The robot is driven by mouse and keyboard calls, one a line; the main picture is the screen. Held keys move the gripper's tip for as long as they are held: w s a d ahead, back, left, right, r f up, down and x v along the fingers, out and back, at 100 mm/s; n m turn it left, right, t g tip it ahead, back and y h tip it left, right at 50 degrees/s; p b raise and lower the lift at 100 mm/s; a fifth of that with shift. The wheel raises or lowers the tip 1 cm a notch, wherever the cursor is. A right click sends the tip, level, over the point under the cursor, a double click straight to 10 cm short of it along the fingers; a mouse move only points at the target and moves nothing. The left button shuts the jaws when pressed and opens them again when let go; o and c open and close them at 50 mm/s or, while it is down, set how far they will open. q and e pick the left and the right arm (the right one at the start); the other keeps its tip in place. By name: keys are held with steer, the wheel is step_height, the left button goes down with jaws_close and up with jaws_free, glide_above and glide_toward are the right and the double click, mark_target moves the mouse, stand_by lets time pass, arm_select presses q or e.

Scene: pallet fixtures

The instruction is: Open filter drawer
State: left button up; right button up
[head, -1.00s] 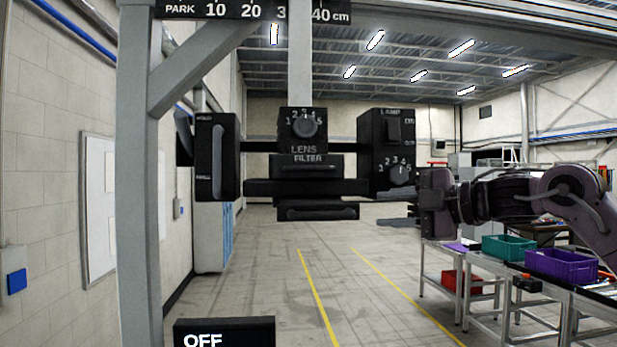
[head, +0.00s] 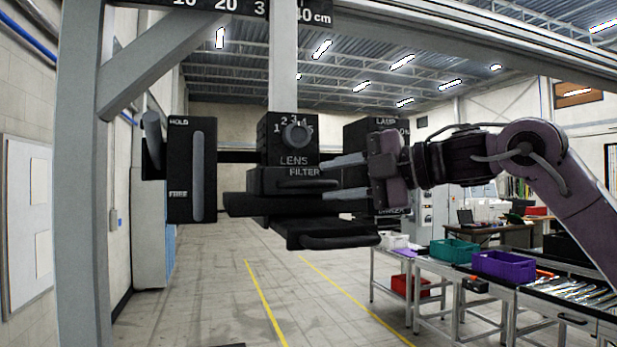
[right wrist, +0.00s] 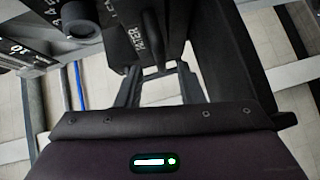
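The black filter drawer (head: 283,182), marked FILTER, sits under the LENS block (head: 287,145) on the hanging black unit. It looks closed, though its exact position is hard to judge. In the right wrist view the FILTER lettering (right wrist: 140,38) shows just beyond my fingers. My right gripper (head: 324,179) comes from the right with its fingers apart, one above the other, at the right end of the drawer front. It also shows in the right wrist view (right wrist: 157,85), with a dark edge between the fingertips. I cannot tell whether they touch it. My left gripper is out of view.
A HOLD/FREE lever box (head: 191,170) hangs at left. The LAMP box (head: 372,130) is behind my right gripper. A lower black tray with a handle (head: 325,241) juts out beneath the drawer. A grey post (head: 83,200) stands at left. The floor below is clear.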

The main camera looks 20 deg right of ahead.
mark_target(315, 184)
steer(key=shift+w+a+p, duration=0.3)
steer(key=shift+a, duration=0.1)
steer(key=x, duration=0.3)
steer(key=shift+p, duration=0.35)
steer(key=shift+x, duration=0.75)
steer(key=shift+s+f, duration=0.1)
steer(key=shift+s+d, duration=0.1)
steer(key=c, duration=0.6)
jaws_close()
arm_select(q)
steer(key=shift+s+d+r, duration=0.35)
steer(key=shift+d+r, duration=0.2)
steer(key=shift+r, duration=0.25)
